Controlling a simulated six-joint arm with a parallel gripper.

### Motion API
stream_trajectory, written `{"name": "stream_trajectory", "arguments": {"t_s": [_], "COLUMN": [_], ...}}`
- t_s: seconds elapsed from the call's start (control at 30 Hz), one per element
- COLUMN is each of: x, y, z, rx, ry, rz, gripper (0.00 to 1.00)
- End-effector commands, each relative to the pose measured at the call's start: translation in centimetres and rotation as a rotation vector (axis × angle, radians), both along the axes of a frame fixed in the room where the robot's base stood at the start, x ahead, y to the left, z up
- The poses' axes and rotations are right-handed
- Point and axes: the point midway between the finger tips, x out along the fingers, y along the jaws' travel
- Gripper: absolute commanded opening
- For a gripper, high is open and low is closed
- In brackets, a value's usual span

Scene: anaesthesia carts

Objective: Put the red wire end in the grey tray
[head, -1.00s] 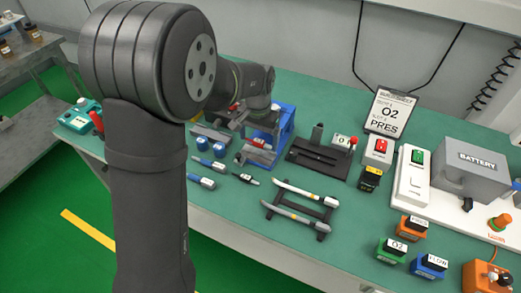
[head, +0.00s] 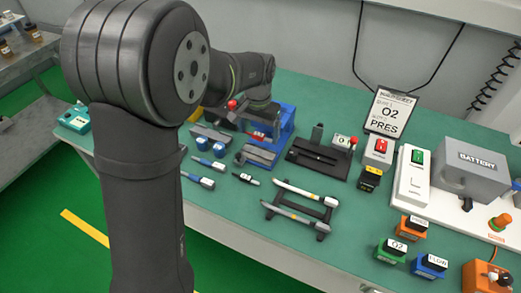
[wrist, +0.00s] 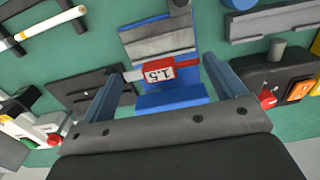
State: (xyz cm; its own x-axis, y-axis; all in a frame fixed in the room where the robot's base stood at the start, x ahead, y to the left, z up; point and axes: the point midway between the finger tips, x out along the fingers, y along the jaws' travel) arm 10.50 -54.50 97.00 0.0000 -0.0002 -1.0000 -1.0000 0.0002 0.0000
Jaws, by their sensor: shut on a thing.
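The red wire end (wrist: 158,72), a small red block with a white "1.5" label and pale ends, sits between the two fingers of my gripper (wrist: 165,70) in the wrist view. My gripper is shut on it. In the head view the red wire end (head: 258,135) shows in part under my arm. It is in front of a blue stand with a grey sloped face (wrist: 160,45); contact between them cannot be told. A long light grey channel (wrist: 270,22) lies at the upper right of the wrist view; I cannot tell whether it is the grey tray.
A dark tray (head: 320,157) and a black rack with two pale sticks (head: 300,208) are to the right on the green table. Blue-ended pieces (head: 200,180) lie to the left. Labelled blocks and a grey battery box (head: 473,172) stand farther right.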

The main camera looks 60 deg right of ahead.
Motion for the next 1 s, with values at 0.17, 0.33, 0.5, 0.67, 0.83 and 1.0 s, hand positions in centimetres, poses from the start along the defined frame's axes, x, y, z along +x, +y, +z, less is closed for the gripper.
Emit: {"name": "stream_trajectory", "arguments": {"t_s": [0.17, 0.33, 0.5, 0.67, 0.83, 1.0], "x": [0.0, 0.0, 1.3, 5.1, 11.0, 16.7], "y": [0.0, 0.0, 0.5, 2.1, 5.4, 9.5], "z": [0.0, 0.0, -0.1, -0.2, -0.5, -1.0], "rx": [0.0, 0.0, 0.002, 0.006, 0.016, 0.023], "ry": [0.0, 0.0, 0.0, 0.001, 0.003, 0.004], "rz": [0.0, 0.0, 0.044, 0.18, 0.413, 0.654], "gripper": [0.73, 0.73, 0.73, 0.73, 0.73, 0.73]}}
